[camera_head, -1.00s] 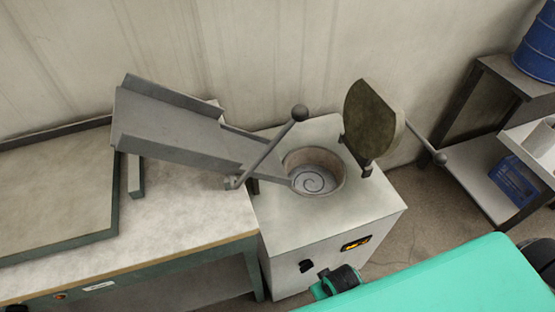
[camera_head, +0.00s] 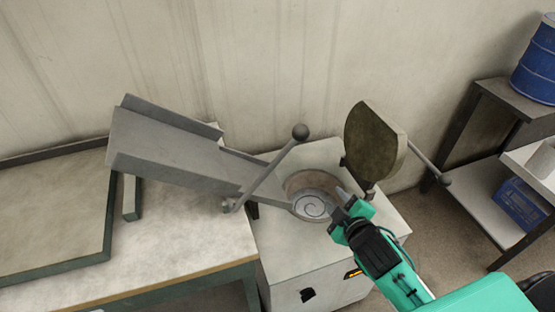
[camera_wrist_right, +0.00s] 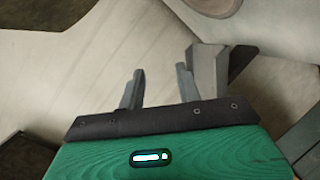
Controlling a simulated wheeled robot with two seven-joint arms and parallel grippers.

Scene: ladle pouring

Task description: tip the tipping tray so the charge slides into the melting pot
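The grey tipping tray (camera_head: 165,145) is a flat chute with raised sides; its narrow spout points right, to the melting pot. A lever with a dark ball knob (camera_head: 300,132) rises beside the spout. No separate charge shows on the tray's visible floor. The round melting pot (camera_head: 296,184) is open on top, and a spiral pattern shows inside it. My right gripper (camera_head: 339,196) is over the pot's right side in the head view, apart from the lever. In the right wrist view its two fingers (camera_wrist_right: 158,80) stand apart with nothing between them. My left gripper is not in view.
The pot's round lid (camera_head: 368,142) stands raised at the right, with its own ball-ended handle (camera_head: 445,180). A workbench (camera_head: 170,240) lies left of the white furnace box (camera_head: 290,265). A shelf with a blue drum (camera_head: 537,70) stands far right. The wall is close behind.

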